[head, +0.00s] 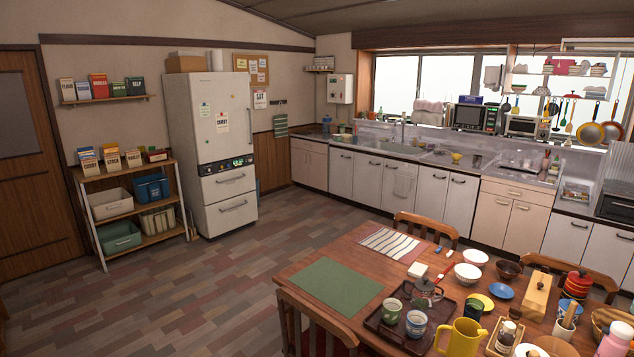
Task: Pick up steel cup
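A small dark grey, cup-like thing (477,161) stands on the kitchen counter (430,157) by the back wall, right of a small yellow item (456,157). It may be the steel cup, but it is too small and far off to be sure. No other clearly steel cup shows. Neither of my grippers is in the head view.
A wooden table (306,268) fills the lower right, crowded with a tray (388,340), a yellow mug (459,338), bowls and several other items. Chairs (425,226) stand around it. Open floor (210,285) lies left of the table, reaching to the fridge (212,140) and a shelf rack (130,214).

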